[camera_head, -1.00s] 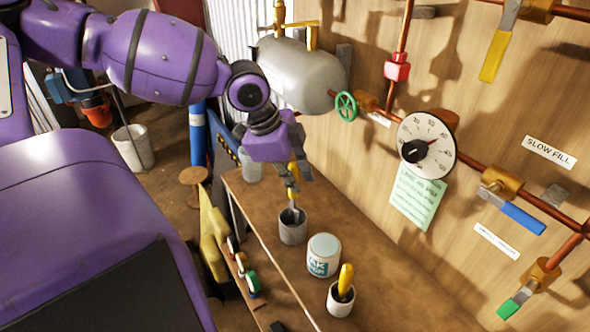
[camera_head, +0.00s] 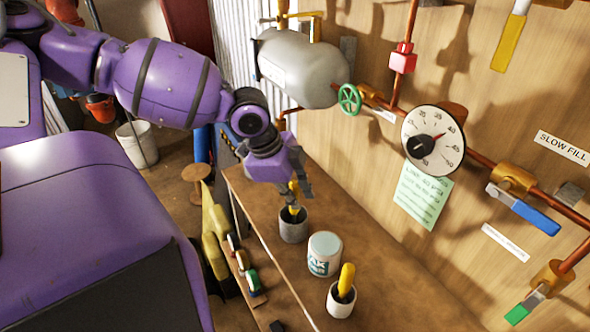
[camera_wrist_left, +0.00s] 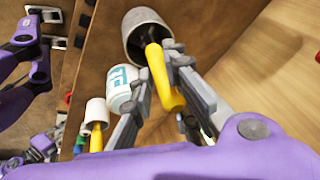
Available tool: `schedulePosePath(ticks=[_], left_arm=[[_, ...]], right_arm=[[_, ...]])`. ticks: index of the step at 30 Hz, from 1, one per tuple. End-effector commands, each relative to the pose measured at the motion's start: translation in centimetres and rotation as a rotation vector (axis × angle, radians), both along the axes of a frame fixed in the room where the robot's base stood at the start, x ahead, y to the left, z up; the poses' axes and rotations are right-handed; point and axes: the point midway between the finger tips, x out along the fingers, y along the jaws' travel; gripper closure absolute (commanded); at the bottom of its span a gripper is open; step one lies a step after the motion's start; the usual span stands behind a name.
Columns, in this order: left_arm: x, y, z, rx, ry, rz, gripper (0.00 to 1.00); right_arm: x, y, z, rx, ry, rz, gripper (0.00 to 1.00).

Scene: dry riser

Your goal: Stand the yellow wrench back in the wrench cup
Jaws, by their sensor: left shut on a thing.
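My left gripper (camera_head: 297,188) is shut on the yellow wrench (camera_head: 293,200) just above the grey cup (camera_head: 293,228) on the bench. In the left wrist view the fingers of the gripper (camera_wrist_left: 160,76) hold the yellow shaft of the wrench (camera_wrist_left: 157,65). The lower end of the wrench is inside the mouth of the grey cup (camera_wrist_left: 133,18); whether it touches the bottom is hidden. The wrench leans slightly in the cup. My right gripper is not in view.
A labelled white can (camera_head: 323,257) stands close to the grey cup. A grey tank (camera_head: 295,70), green wheel (camera_head: 349,99) and copper pipes line the wall. The bench's right part (camera_head: 400,290) is clear.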

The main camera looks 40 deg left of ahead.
Motion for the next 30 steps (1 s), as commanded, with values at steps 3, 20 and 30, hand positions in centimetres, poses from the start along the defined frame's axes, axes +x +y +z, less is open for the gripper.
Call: schedulePosePath(ticks=[3, 20, 30], left_arm=[[0.0, 0.0, 0.0, 0.0, -0.001, 0.0, 1.0], [0.0, 0.0, 0.0, -0.001, 0.001, 0.001, 0.63], [-0.5, 0.3, 1.2, 0.004, 0.005, -0.003, 0.63]], right_arm=[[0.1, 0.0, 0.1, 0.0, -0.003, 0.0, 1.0], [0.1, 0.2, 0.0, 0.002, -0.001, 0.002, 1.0], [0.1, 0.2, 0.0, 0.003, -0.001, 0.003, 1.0]])
